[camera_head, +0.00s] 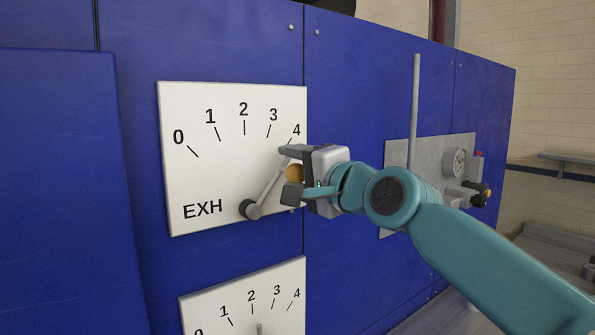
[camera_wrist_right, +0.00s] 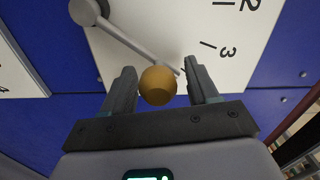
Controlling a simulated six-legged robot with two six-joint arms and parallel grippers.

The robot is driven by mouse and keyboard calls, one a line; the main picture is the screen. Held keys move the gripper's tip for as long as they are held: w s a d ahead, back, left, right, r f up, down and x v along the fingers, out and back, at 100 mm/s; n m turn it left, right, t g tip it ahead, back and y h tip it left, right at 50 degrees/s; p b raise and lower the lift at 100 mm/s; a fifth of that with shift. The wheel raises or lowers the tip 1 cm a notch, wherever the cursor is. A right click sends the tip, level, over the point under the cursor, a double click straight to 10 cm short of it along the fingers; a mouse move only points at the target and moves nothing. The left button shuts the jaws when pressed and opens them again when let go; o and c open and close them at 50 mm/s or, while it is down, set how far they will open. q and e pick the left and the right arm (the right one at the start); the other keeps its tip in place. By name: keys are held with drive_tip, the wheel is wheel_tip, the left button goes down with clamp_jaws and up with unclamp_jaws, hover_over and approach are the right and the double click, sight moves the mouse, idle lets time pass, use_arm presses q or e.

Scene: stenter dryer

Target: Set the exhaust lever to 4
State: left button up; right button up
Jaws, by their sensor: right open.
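The exhaust lever (camera_head: 267,190) is a grey rod on a round pivot, on the white dial plate (camera_head: 222,160) marked EXH and 0 to 4. It points up and right toward the 4 end; my gripper covers its tip, so I cannot tell whether it lines up exactly with the 4 mark. Its orange-yellow knob (camera_head: 295,173) is between the fingers of my right gripper (camera_head: 290,172). In the right wrist view, the knob (camera_wrist_right: 157,86) sits between the open fingers (camera_wrist_right: 161,88), close to the left one, with a gap at the right. My left gripper is not in view.
A second numbered dial plate (camera_head: 243,301) is below. A grey panel (camera_head: 398,157) with a tall upright rod (camera_head: 414,105) and several controls is to the right, behind my right arm. The blue cabinet face (camera_head: 350,75) is flat and clear above.

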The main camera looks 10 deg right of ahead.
drive_tip(key=shift+s+a, duration=0.1)
drive_tip(key=shift+s, duration=0.15)
drive_tip(key=b+v, duration=0.4)
drive_tip(key=v, duration=1.1)
drive_tip(key=shift+s+d, duration=0.25)
drive_tip(key=shift+d, duration=0.2)
drive_tip(key=shift+f, duration=0.15)
drive_tip(key=shift+s, duration=0.1)
